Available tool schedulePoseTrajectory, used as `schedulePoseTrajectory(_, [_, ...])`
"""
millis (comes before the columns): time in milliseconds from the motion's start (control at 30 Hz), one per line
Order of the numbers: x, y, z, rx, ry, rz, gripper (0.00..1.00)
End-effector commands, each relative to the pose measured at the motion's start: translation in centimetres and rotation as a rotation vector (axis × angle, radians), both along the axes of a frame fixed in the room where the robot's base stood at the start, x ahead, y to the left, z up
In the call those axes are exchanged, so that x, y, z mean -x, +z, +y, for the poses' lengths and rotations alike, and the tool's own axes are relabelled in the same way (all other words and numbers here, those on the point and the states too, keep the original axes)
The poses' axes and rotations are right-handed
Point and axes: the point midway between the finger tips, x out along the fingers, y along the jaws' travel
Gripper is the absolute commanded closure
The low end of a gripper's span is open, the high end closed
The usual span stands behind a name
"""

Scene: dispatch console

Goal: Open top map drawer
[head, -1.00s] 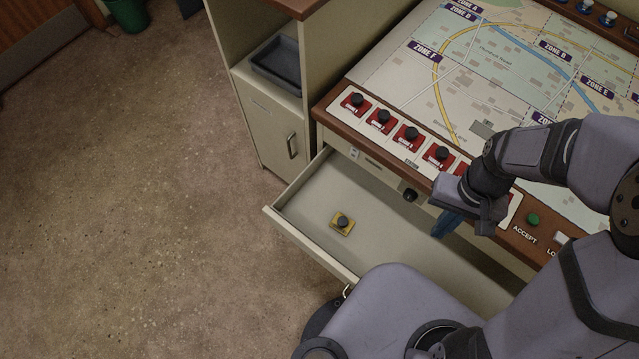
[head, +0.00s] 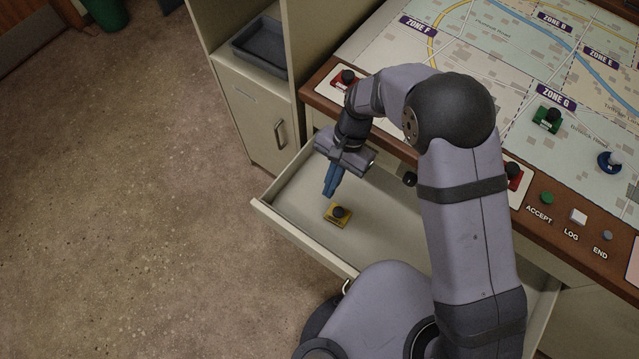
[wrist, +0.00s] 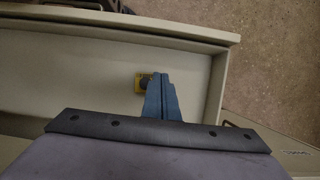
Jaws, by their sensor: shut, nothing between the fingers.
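The top map drawer (head: 300,248) is pulled out from under the map console, and its inside shows. A yellow block with a dark knob (head: 338,214) lies on the drawer floor. My gripper (head: 331,182) is shut and empty, its blue fingers over the drawer just above and left of the yellow block in the head view. In the wrist view the shut fingers (wrist: 162,98) point at the drawer and partly cover the yellow block (wrist: 141,83); the drawer wall (wrist: 214,85) runs beside them. I cannot tell whether the fingers touch anything. The drawer's handle (head: 346,286) is mostly hidden by my arm.
The floor (head: 130,220) at left is clear.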

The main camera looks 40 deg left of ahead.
Motion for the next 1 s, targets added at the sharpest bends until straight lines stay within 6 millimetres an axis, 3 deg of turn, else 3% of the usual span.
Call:
schedulePoseTrajectory(267, [1.3, -2.8, -0.1, 0.003, 0.002, 0.003, 1.00])
schedulePoseTrajectory(633, [3.7, -8.8, -0.2, 0.004, 0.004, 0.002, 1.00])
schedulePoseTrajectory(1000, [7.3, -8.8, -0.1, 0.001, 0.003, 0.000, 1.00])
